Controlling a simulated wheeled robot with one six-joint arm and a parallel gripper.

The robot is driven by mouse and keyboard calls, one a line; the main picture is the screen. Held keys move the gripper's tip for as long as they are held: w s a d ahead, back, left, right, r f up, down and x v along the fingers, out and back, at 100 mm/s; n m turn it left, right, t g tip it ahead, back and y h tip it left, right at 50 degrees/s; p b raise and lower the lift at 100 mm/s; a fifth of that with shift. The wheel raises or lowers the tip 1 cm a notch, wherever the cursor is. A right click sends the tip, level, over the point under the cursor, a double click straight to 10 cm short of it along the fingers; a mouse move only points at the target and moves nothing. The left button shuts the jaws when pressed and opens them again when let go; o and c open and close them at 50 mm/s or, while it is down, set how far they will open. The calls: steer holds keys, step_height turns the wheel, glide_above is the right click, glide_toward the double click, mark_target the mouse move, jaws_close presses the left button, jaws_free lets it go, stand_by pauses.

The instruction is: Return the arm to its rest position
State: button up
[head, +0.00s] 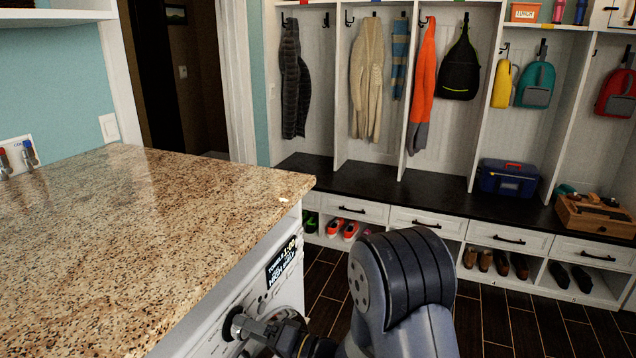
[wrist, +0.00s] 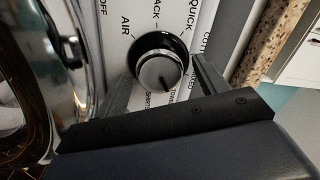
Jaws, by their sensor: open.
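My arm (head: 400,290) reaches down to the front of a white machine under the granite counter. My gripper (head: 250,328) is at the machine's control panel, close to a round dial. In the wrist view my gripper (wrist: 162,88) is open, with one finger on each side of the silver and black dial knob (wrist: 160,72). I cannot tell whether either finger touches the knob. Printed words such as AIR and QUICK surround the knob, and its dark pointer mark faces down and slightly right.
The granite counter (head: 140,220) lies just left of my arm. A chrome door ring (wrist: 75,60) is close beside my gripper. A white cubby bench (head: 390,185) with coats, bags and shoes stands across the room. Dark floor (head: 500,325) is open to the right.

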steer(key=shift+s+d+r+n+g+b, duration=0.15)
steer(key=shift+d+n+b, duration=0.3)
steer(key=shift+n+b, duration=1.8)
steer(key=shift+s+d+f+n+g+b, duration=0.15)
steer(key=shift+d+n+b, duration=0.3)
steer(key=shift+n+b, duration=1.8)
steer(key=shift+s+d+r+n+b, duration=0.1)
steer(key=shift+s+d+n+b, duration=0.25)
steer(key=shift+n+b, duration=1.9)
steer(key=shift+w+d+n+p, duration=0.1)
steer(key=shift+w+n+p, duration=0.05)
steer(key=shift+n+p, duration=0.8)
